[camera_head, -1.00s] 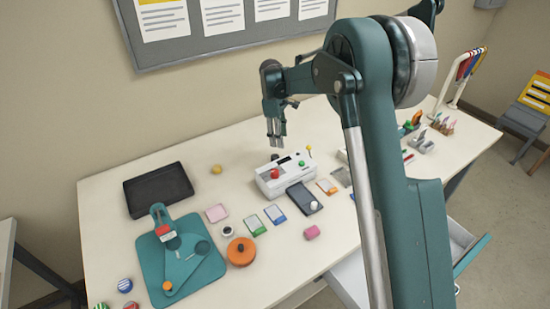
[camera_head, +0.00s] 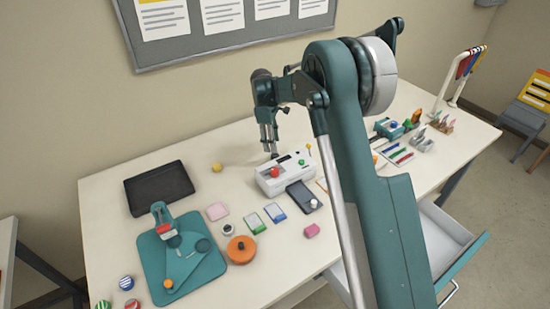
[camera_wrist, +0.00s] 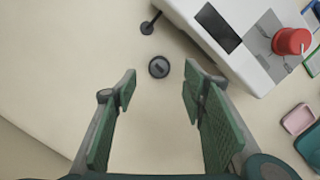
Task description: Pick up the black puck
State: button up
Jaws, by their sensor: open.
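The black puck (camera_wrist: 159,67) lies on the table in the wrist view, a small dark disc beside the white machine. It sits ahead of and between the two fingertips, apart from both. My gripper (camera_wrist: 158,82) is open and empty, its green fingers spread wide. In the head view my gripper (camera_head: 270,148) points down over the table behind the white machine. There the fingers make the puck hard to pick out.
The white machine (camera_head: 283,175) with a red knob (camera_wrist: 291,41) stands close to the puck. A small dark knob on a rod (camera_wrist: 147,28) juts out near it. A yellow ball (camera_head: 217,168) and an empty black tray (camera_head: 159,188) lie left. Table around the ball is clear.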

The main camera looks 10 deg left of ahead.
aim_at(275, 155)
jog(key=shift+d+f, duration=0.1)
jog(key=shift+f, duration=0.55)
jog(key=shift+f, duration=0.15)
jog(key=shift+d+f, duration=0.15)
jog(key=shift+f, duration=1.1)
jog(key=shift+d+f, duration=0.1)
jog(key=shift+f, duration=1.15)
jog(key=c, duration=1)
